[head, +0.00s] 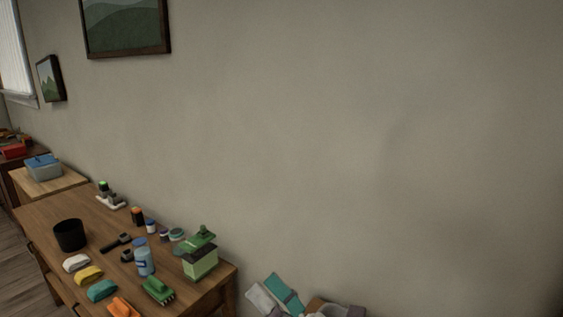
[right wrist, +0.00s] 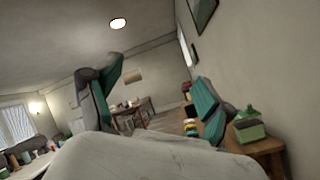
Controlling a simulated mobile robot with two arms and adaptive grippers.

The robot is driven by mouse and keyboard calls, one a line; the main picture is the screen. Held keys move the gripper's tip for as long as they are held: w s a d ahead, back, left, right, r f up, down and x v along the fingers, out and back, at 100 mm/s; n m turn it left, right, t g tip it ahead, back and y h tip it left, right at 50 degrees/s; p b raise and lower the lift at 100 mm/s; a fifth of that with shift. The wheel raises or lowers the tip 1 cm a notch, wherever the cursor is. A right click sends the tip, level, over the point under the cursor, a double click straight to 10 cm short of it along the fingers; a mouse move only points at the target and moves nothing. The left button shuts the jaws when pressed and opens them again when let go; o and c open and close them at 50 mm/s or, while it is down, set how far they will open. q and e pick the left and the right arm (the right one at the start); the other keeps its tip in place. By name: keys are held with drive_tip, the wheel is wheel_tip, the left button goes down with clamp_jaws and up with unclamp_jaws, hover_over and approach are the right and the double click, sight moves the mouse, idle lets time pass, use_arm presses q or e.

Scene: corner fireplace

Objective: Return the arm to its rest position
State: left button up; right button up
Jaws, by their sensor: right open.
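My right gripper (head: 278,292) shows at the bottom of the head view, just right of the wooden table (head: 228,272) and in front of the wall. Only its teal and grey parts show there. In the right wrist view its two teal-padded fingers (right wrist: 153,98) stand wide apart with nothing between them. A pale rounded surface fills the bottom middle of that view. My left gripper is in neither view.
The table holds a green-lidded container (head: 200,262), a black cup (head: 70,235), a blue bottle (head: 144,260), a green brush (head: 158,290) and several folded cloths. A blue-lidded box (head: 43,168) stands farther back. The wall right of the table is bare.

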drive_tip(key=w+d+f+m+t+h, duration=0.2)
drive_tip(key=d+f+m+h, duration=0.4)
drive_tip(key=d+m+h, duration=0.45)
drive_tip(key=w+d+f+m+t+h, duration=0.2)
drive_tip(key=d+f+m+h, duration=0.4)
drive_tip(key=m, duration=0.7)
drive_tip(key=s+d+f+m+g+h, duration=0.35)
drive_tip(key=s+f+m+g, duration=0.2)
drive_tip(key=f, duration=0.35)
drive_tip(key=s+d+f+m+g+y, duration=0.1)
drive_tip(key=s+f+m+g, duration=0.35)
drive_tip(key=s+f, duration=0.35)
drive_tip(key=s+d+f+m+g, duration=0.2)
drive_tip(key=s+f+m+g, duration=0.25)
drive_tip(key=s, duration=0.55)
wheel_tip(320, 180, down, 27)
drive_tip(key=s+n+g, duration=0.1)
drive_tip(key=s+d+f+g, duration=0.1)
drive_tip(key=s+d+f, duration=0.1)
drive_tip(key=s+f, duration=1.3)
drive_tip(key=shift+s+d, duration=0.25)
drive_tip(key=shift+s, duration=0.5)
